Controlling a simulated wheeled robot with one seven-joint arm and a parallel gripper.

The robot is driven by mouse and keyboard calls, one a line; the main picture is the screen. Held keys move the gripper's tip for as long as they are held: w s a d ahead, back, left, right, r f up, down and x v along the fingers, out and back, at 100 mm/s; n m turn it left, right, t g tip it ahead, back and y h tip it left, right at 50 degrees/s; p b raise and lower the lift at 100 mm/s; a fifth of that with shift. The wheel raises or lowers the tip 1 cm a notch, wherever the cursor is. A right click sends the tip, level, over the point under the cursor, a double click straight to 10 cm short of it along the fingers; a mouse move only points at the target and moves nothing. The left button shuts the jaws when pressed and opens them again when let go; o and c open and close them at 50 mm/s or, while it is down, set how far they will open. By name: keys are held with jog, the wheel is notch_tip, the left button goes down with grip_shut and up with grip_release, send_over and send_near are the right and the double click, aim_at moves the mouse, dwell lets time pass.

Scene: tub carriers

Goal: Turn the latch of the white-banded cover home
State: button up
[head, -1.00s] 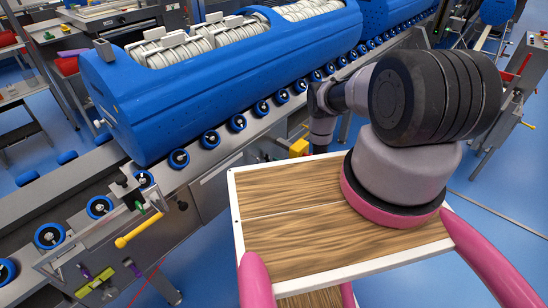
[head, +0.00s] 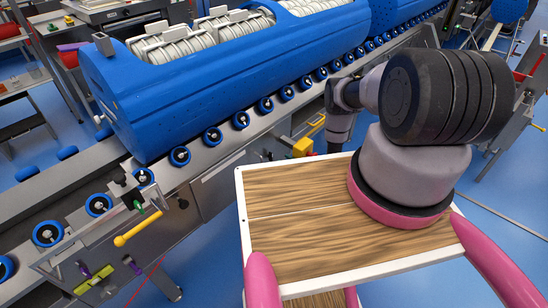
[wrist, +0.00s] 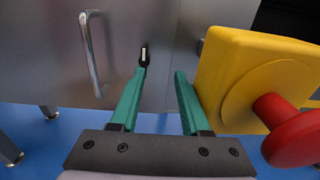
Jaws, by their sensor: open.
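I cannot make out a white-banded cover or its latch for certain in either view. In the wrist view my gripper (wrist: 160,74) has two green fingers, apart with nothing held between them. They point at a grey metal panel (wrist: 150,20). A small black fitting with a white mark (wrist: 144,56) shows on the panel by the left fingertip; whether they touch I cannot tell. In the head view my arm reaches down beside the conveyor, and my gripper is hidden.
A yellow box (wrist: 235,75) with a red knob (wrist: 292,132) stands close by the right finger. A metal bar handle (wrist: 93,55) is at left. A large blue carrier with white rolls (head: 150,105) lies on the roller conveyor (head: 222,165). My wooden deck fills the foreground.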

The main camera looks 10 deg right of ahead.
jog(key=v, duration=0.9)
dwell(0.5)
jog(key=shift+f, duration=0.15)
dwell(0.4)
jog(key=v, duration=1.1)
jog(key=shift+w, duration=0.1)
